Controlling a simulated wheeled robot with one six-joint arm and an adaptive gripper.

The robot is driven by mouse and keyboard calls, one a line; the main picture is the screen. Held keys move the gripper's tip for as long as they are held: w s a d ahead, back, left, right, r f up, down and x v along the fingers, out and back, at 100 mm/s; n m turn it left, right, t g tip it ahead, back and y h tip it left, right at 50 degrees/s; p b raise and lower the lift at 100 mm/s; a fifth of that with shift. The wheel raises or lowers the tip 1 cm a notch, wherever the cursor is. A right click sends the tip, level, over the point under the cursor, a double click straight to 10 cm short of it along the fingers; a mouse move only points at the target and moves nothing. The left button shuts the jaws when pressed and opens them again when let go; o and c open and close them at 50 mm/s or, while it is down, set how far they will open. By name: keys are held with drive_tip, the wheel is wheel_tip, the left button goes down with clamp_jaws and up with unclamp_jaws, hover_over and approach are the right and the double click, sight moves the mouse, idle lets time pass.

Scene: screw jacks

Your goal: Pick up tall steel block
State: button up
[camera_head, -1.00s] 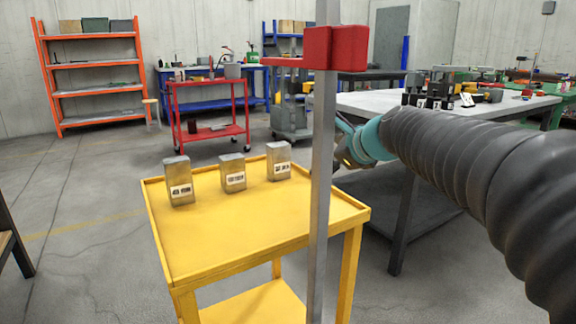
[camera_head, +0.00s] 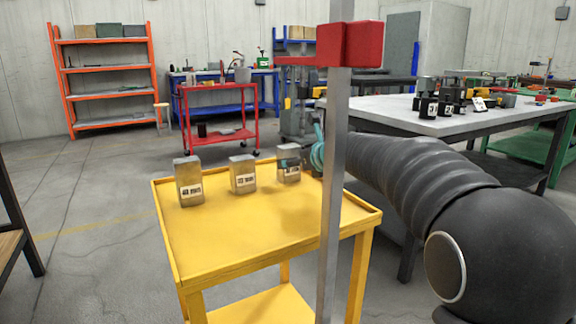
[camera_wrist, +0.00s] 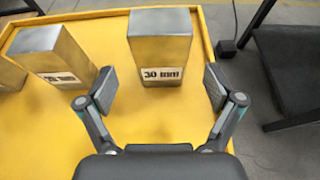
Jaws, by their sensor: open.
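Three grey steel blocks stand upright on a yellow cart (camera_head: 222,238). The left block (camera_head: 189,186) looks tallest in the head view; the middle block (camera_head: 243,177) is shorter. The right block (camera_head: 291,176) is partly covered by my gripper. In the wrist view, the block labelled "30 mm" (camera_wrist: 161,50) stands ahead, lined up with the gap between my fingers. Another block (camera_wrist: 52,52) stands left of it, beyond the left finger. My gripper (camera_wrist: 161,88) is open and empty, with no clear contact on the 30 mm block.
A third block (camera_wrist: 8,74) shows at the wrist view's left edge. A grey table (camera_head: 440,118) with black jacks (camera_head: 430,106) stands right of the cart. A red cart (camera_head: 220,113) is behind. The cart's front is clear.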

drive_tip(key=shift+r+x, duration=0.15)
drive_tip(key=shift+x, duration=1.2)
drive_tip(key=shift+r+x, duration=0.15)
drive_tip(key=shift+x, duration=1.2)
drive_tip(key=shift+w, duration=0.1)
clamp_jaws()
drive_tip(key=shift+r, duration=0.2)
